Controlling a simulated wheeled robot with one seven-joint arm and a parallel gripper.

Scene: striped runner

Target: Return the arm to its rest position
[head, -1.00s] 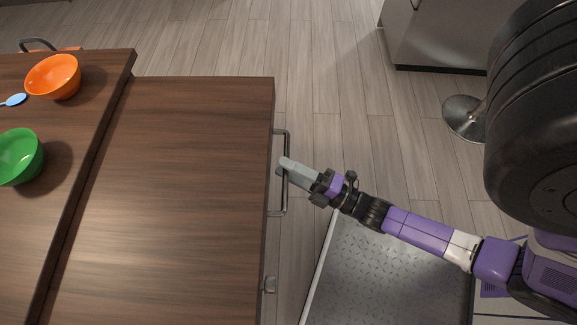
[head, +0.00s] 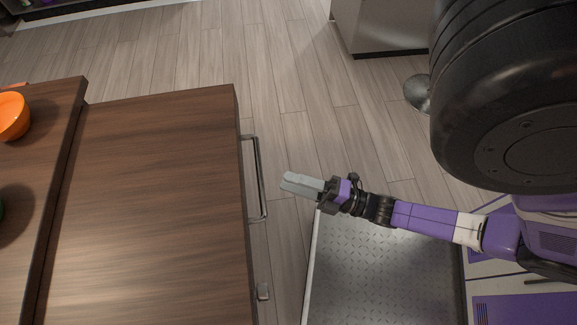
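My gripper (head: 290,183) is at the end of my purple and black arm, right of the brown wooden cabinet (head: 150,200). Its grey fingers point left toward the cabinet's metal handle (head: 262,178). A gap of floor shows between the fingertips and the handle. The fingers appear to lie together, with nothing seen between them. From this angle any small opening between them is hard to make out.
An orange bowl (head: 12,117) stands on the wooden top at the left edge, and a sliver of a green bowl (head: 1,209) shows below it. Clear wood floor (head: 290,90) lies beyond my gripper.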

